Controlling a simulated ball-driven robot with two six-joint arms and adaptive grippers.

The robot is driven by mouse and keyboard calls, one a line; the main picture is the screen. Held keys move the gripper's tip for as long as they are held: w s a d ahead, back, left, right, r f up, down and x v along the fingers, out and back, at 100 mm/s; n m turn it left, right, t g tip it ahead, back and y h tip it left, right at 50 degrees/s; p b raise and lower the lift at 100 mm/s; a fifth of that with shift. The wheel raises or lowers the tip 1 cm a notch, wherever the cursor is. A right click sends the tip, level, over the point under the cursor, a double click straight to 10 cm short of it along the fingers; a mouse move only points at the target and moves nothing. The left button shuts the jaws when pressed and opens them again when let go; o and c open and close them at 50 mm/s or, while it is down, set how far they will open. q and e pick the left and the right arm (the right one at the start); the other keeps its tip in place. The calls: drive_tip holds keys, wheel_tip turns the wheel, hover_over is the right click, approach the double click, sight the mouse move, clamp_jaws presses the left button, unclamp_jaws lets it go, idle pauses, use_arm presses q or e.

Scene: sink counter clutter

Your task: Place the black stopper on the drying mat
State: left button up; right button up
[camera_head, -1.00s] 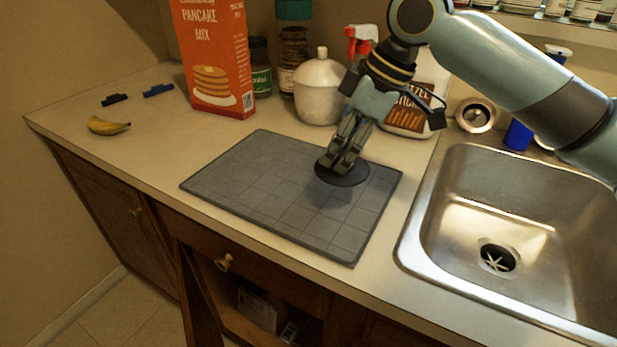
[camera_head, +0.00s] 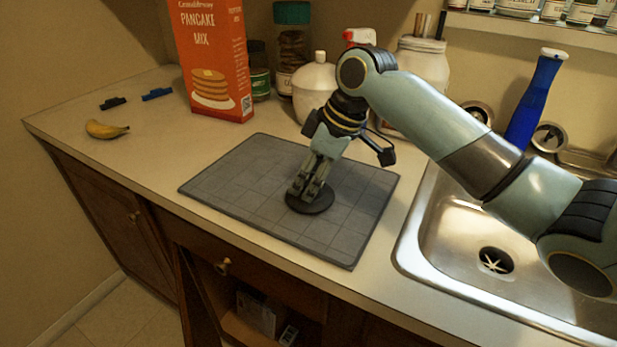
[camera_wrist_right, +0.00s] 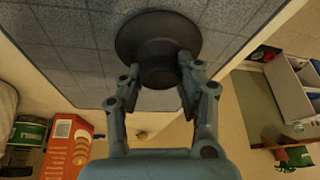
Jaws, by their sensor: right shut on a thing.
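The black stopper (camera_head: 312,205) is a round dark disc with a raised knob, over the middle of the grey drying mat (camera_head: 240,170). My right gripper (camera_head: 305,193) comes down on it from above and is shut on its knob. The right wrist view shows the stopper (camera_wrist_right: 157,38) between both fingertips (camera_wrist_right: 160,80), with the mat (camera_wrist_right: 70,65) behind it. The disc looks at or very near the mat's surface; I cannot tell whether it touches. My left gripper is not in view.
A pancake mix box (camera_head: 212,65), jars and a white lidded pot (camera_head: 314,85) stand behind the mat. A banana (camera_head: 106,130) lies at the left. The steel sink (camera_head: 440,225) is at the right, with a blue bottle (camera_head: 535,100) behind it. The mat's left part is clear.

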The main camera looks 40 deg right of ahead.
drive_tip(key=o, duration=1.1)
drive_tip(key=shift+f, duration=0.1)
drive_tip(key=shift+o, duration=0.2)
drive_tip(key=v, duration=1.2)
